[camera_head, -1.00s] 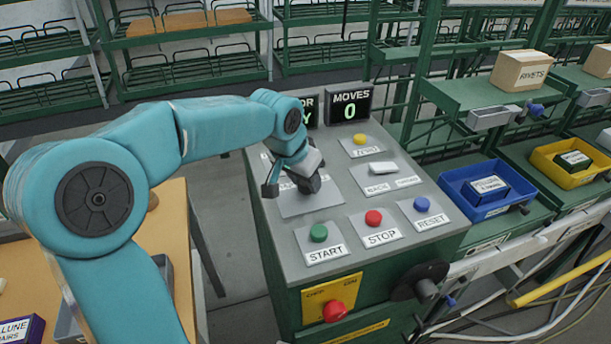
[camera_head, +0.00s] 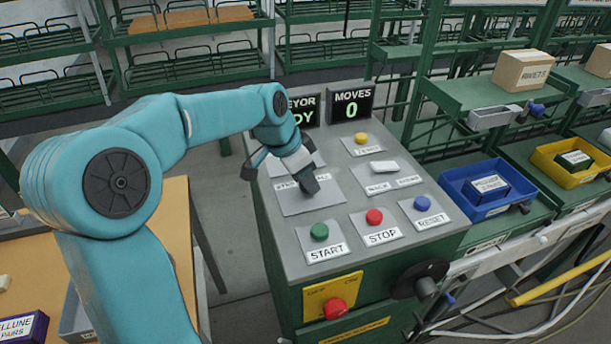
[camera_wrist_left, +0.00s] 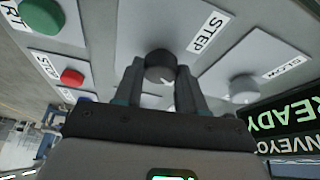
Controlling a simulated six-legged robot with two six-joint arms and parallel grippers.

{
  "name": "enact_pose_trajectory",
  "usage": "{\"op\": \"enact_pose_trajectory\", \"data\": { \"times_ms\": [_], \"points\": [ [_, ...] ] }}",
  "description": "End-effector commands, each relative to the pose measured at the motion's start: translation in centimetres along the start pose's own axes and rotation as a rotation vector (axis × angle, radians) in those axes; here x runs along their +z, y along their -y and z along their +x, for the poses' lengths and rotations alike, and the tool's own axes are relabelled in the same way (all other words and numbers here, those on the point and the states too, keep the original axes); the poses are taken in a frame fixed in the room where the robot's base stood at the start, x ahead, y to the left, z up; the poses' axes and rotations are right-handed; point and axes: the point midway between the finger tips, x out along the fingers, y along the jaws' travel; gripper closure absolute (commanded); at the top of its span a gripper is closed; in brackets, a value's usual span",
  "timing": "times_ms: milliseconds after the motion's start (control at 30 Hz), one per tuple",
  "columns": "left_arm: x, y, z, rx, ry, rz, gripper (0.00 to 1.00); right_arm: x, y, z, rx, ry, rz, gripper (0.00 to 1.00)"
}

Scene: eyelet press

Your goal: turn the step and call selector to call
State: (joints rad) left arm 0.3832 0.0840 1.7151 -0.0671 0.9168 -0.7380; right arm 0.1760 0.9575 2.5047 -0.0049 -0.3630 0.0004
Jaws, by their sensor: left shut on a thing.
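The step and call selector is a round dark knob (camera_wrist_left: 160,67) with a small white mark, on a light plate (camera_head: 310,202) of the grey panel. The STEP label (camera_wrist_left: 208,32) shows beside it in the left wrist view; the CALL label is partly covered in the head view. My left gripper (camera_wrist_left: 158,78) has one finger on each side of the knob and is shut on it. In the head view the gripper (camera_head: 284,172) comes down over the selector plate and hides most of the knob. My right gripper is not in view.
The panel also has green START (camera_head: 319,232), red STOP (camera_head: 374,216), blue RESET (camera_head: 421,203) and yellow (camera_head: 361,138) buttons, and a white switch (camera_head: 384,167). A MOVES display (camera_head: 351,104) reads 0. The conveyor display (camera_wrist_left: 286,117) reads READY. Blue (camera_head: 474,189) and yellow bins stand right.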

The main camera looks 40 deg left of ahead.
Motion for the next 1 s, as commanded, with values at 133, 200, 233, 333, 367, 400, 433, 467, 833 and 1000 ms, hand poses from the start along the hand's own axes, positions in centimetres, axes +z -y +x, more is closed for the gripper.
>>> {"op": "enact_pose_trajectory", "data": {
  "times_ms": [133, 200, 233, 333, 367, 400, 433, 467, 833, 1000],
  "points": [
    [-0.1, 0.1, -0.1, -0.003, -0.003, 0.002, 0.91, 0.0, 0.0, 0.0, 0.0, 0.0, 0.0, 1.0],
    [-0.1, 0.1, -0.1, -0.003, -0.003, 0.002, 0.91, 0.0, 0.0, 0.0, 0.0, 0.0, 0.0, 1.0],
    [-0.1, 0.1, -0.1, -0.003, -0.003, 0.002, 0.91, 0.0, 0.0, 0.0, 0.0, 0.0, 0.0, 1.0],
    [-0.1, 0.1, -0.1, -0.004, -0.003, 0.002, 0.47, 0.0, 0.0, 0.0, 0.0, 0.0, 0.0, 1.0],
    [-0.1, 0.1, -0.1, -0.003, -0.003, 0.002, 0.38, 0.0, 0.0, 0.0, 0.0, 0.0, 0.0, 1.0],
    [-0.1, 0.1, -0.1, -0.003, -0.003, 0.002, 0.36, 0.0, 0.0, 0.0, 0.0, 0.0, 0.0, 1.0],
    [-0.1, 0.1, -0.1, -0.003, -0.002, 0.002, 0.36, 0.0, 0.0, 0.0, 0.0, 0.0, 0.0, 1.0],
    [-0.1, 0.1, -0.1, -0.002, -0.002, 0.002, 0.36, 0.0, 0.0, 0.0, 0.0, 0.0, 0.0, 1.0],
    [-0.1, 0.1, -1.8, -0.003, -0.003, 0.001, 0.36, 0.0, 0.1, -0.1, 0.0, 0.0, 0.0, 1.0],
    [-0.1, 0.1, -6.1, -0.006, -0.006, 0.001, 0.36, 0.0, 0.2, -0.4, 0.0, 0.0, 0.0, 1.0]
  ]
}}
